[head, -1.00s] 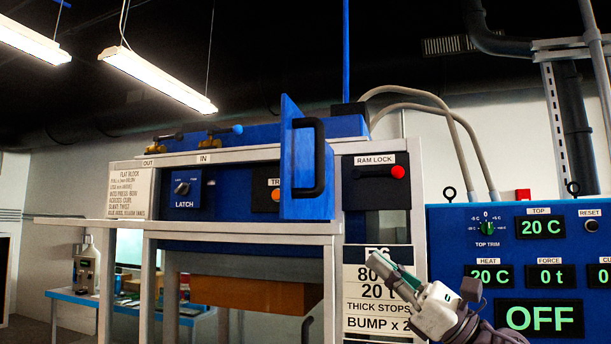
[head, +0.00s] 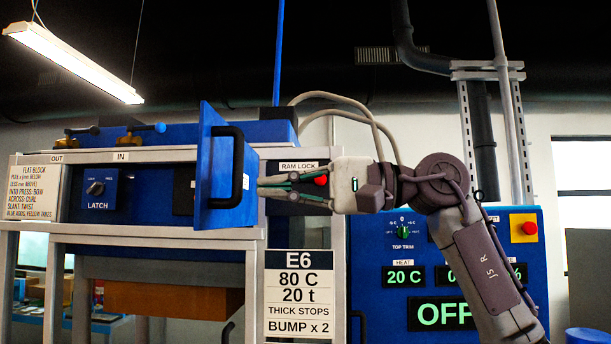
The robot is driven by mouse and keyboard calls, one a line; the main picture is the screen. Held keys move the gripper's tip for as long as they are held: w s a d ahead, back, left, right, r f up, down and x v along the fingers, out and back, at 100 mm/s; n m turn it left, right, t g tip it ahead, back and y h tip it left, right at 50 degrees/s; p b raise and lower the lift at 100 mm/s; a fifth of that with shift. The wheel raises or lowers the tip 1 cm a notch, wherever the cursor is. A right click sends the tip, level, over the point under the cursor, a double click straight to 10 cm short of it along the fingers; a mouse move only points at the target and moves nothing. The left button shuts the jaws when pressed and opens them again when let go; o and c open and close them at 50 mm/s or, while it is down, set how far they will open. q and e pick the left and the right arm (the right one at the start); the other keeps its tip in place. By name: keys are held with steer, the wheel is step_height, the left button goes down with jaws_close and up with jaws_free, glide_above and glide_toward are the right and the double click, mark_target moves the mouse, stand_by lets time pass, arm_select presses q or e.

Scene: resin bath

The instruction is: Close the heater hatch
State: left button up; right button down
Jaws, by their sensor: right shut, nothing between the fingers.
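The heater hatch (head: 207,180) is a blue panel on the front of the blue machine. It stands swung open, sticking out toward me, with a black bar handle (head: 237,168) on its right-hand face. My right gripper (head: 262,187) points left, with its fingertips just right of the hatch and handle. Its fingers are shut and empty; I cannot tell whether they touch the hatch. My left gripper is out of view.
The LATCH knob (head: 96,188) is left of the hatch. The red RAM LOCK button (head: 321,180) lies behind my right gripper. A blue control panel (head: 365,300) stands at right, partly covered by my right arm. An E6 sign (head: 298,300) hangs below.

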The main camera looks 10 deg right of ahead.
mark_target(204, 187)
steer(key=p+x, duration=0.2)
steer(key=x, duration=0.4)
steer(key=shift+a+r, duration=0.1)
steer(key=shift+a, duration=0.05)
steer(key=shift+w+a+p, duration=0.15)
steer(key=shift+a+p, duration=0.25)
steer(key=shift+a, duration=0.15)
